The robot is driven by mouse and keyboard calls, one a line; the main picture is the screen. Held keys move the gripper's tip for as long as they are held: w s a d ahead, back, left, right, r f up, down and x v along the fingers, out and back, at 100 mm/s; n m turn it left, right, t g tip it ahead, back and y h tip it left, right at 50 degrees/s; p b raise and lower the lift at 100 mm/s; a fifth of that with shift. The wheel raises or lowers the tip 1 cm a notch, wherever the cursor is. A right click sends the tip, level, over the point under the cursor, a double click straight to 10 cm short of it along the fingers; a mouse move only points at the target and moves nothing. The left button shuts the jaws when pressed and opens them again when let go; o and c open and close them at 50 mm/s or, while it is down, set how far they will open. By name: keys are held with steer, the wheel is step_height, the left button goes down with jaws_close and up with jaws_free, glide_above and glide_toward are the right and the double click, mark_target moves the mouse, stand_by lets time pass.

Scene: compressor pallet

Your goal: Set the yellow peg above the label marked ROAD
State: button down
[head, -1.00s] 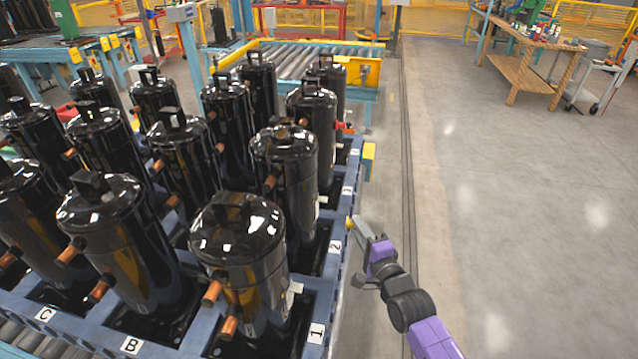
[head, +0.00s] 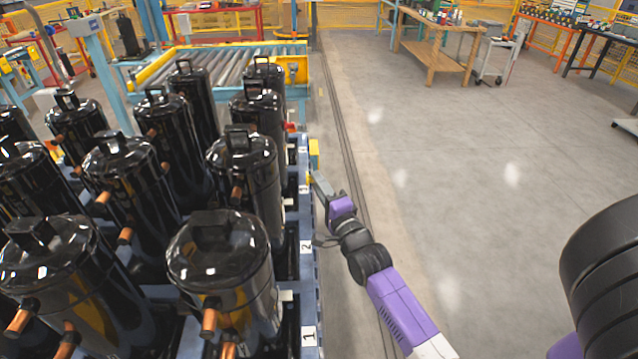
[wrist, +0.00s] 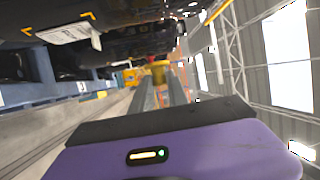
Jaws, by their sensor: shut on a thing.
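My gripper (head: 317,180) is shut on the yellow peg (wrist: 158,70). The peg shows between the far ends of the two grey fingers (wrist: 160,92) in the wrist view. In the head view only a small bit of yellow shows at the fingertips, beside the blue pallet's (head: 313,285) right edge near the label 3 (head: 305,189). The labels 2 (head: 306,246) and 1 (head: 309,336) are nearer along that edge. No label that reads ROAD can be made out in either view.
Black compressors (head: 222,265) with copper stubs crowd the pallet left of my arm. A roller conveyor (head: 215,70) stands beyond. The floor (head: 470,180) to the right is clear, with a wooden bench (head: 435,45) farther off.

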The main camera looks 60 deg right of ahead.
steer(key=shift+w+a, duration=0.3)
steer(key=shift+w, duration=0.2)
steer(key=shift+w+a, duration=0.25)
steer(key=shift+w, duration=0.25)
steer(key=shift+w+a+r+p, duration=0.1)
steer(key=shift+w+r+p, duration=0.15)
steer(key=shift+p, duration=0.2)
steer(key=shift+w+a+f+p, duration=0.1)
steer(key=shift+w+a+p, duration=0.3)
steer(key=shift+w, duration=0.1)
steer(key=shift+w+a+f+p, duration=0.1)
steer(key=shift+w+a+p, duration=0.15)
steer(key=shift+w+p, duration=0.2)
steer(key=shift+w, duration=0.1)
steer(key=shift+b, duration=0.55)
steer(key=shift+w+a+p, duration=0.35)
steer(key=shift+w+p, duration=0.25)
steer(key=shift+p, duration=0.4)
stand_by(0.6)
